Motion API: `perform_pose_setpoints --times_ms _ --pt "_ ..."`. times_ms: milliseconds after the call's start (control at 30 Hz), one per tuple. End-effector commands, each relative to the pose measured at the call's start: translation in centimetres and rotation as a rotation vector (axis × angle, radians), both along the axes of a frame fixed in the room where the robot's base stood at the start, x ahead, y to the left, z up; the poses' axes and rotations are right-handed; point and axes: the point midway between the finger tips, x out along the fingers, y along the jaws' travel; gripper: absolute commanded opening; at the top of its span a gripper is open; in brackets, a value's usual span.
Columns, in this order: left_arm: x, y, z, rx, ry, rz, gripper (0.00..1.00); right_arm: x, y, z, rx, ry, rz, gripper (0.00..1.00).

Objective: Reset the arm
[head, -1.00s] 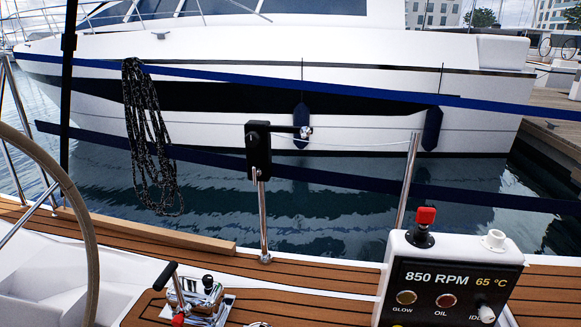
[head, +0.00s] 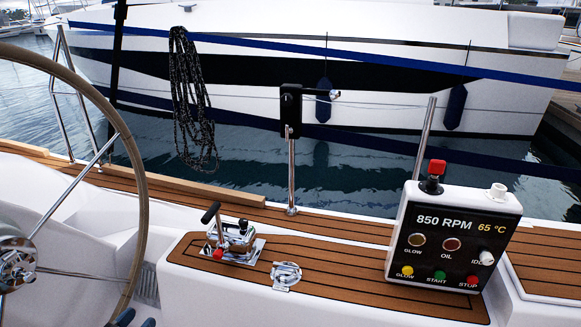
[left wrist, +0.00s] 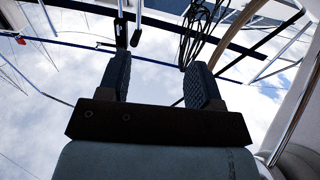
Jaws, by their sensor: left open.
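My left gripper (left wrist: 160,75) is open and empty in the left wrist view. Its two dark ribbed fingers stand apart, pointing up the picture against sky, ropes and rails. In the head view only small dark blue tips of my left gripper (head: 135,320) show at the bottom edge, below the steering wheel (head: 143,190). The rest of my left arm is hidden below that view. My right gripper is in neither view.
The engine panel (head: 412,265), reading 850 RPM and 65 °C, stands at right on the teak deck (head: 340,291). A chrome winch (head: 235,240) with a handle and a round chrome fitting (head: 286,274) sit left of it. Behind are a thin post (head: 291,175), hanging rope (head: 190,90) and a white boat (head: 250,35).

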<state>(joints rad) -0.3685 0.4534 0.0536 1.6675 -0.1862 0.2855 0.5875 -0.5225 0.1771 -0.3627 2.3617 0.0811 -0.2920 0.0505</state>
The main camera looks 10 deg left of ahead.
Motion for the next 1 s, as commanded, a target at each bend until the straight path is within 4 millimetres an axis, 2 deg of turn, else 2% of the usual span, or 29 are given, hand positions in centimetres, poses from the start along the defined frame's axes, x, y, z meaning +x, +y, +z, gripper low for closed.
perform_pose_setpoints --times_ms 33,200,233,300,467,700,800,1000 --pt "0.2 1.1 0.6 0.036 0.001 -0.014 0.59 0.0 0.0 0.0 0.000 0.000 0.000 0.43" --pt "1.0 4.3 2.7 0.140 0.000 -0.054 0.59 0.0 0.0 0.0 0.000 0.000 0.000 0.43" --pt "1.0 3.9 2.9 0.150 0.002 -0.064 0.59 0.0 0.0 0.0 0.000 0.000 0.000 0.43" --pt "0.4 0.4 3.3 0.146 0.009 -0.088 0.59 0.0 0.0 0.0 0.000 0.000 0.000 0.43" --pt "-1.1 -6.0 4.7 0.165 0.033 -0.145 0.59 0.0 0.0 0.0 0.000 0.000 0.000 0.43" --pt "-5.4 -16.0 7.9 0.182 0.079 -0.261 0.59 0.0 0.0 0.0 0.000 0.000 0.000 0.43" --pt "-7.7 -19.7 9.5 0.186 0.100 -0.315 0.59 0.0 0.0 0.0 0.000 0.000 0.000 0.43" --pt "-12.1 -25.5 12.9 0.189 0.132 -0.419 0.59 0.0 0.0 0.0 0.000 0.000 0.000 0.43"
